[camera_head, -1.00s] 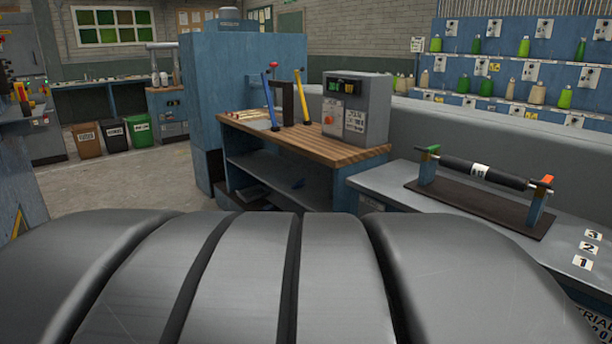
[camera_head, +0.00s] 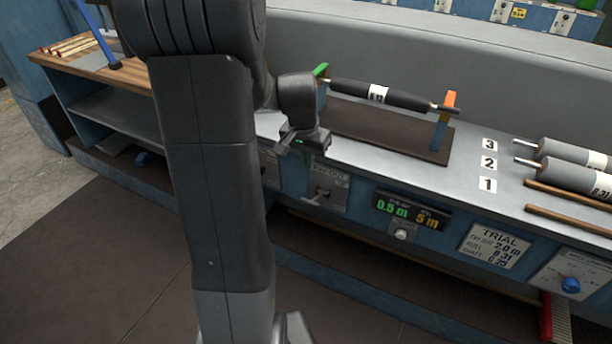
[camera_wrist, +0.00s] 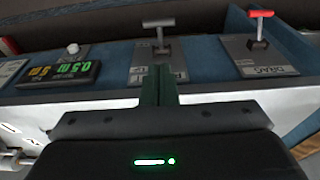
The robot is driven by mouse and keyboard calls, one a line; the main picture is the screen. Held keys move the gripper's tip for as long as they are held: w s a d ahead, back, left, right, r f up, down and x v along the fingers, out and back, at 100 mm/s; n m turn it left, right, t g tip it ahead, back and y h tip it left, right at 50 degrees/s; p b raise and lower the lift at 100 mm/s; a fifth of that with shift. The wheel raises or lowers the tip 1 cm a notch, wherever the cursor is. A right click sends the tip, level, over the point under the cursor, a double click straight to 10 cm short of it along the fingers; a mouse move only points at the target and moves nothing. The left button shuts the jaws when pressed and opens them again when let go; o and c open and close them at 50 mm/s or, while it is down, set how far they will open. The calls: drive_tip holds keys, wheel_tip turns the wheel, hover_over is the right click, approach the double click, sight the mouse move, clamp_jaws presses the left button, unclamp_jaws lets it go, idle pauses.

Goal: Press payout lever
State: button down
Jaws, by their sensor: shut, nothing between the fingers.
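A grey T-handled lever on a pale plate (camera_head: 325,187) is on the blue front of the bench, left of the green and yellow display; I take it as the payout lever. Its handle (camera_wrist: 160,22) shows in the wrist view, the plate's lettering partly hidden by my fingers. My gripper (camera_head: 296,145) is at the bench's front edge, above this lever in the head view. In the wrist view my gripper's fingers (camera_wrist: 159,85) are together and empty, their tips in front of the plate, close to the lever's base. I cannot tell whether they touch it.
A red-handled lever (camera_wrist: 259,27) on a separate plate is beside it. The display (camera_head: 411,211) reads 0.5 m and 5 m. A dark roller (camera_head: 400,97) lies on a stand on the bench. Grey rollers (camera_head: 575,177) lie at right. A blue knob (camera_head: 570,285) is low right.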

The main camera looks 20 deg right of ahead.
sight(312, 201)
idle(0.3)
drive_tip(key=x, duration=0.4)
drive_tip(key=b+x, duration=0.1)
drive_tip(key=x, duration=0.4)
drive_tip(key=s+a+x, duration=0.1)
drive_tip(key=x, duration=0.3)
drive_tip(key=shift+f+b, duration=0.35)
drive_tip(key=shift+f, duration=0.1)
drive_tip(key=shift+f, duration=0.15)
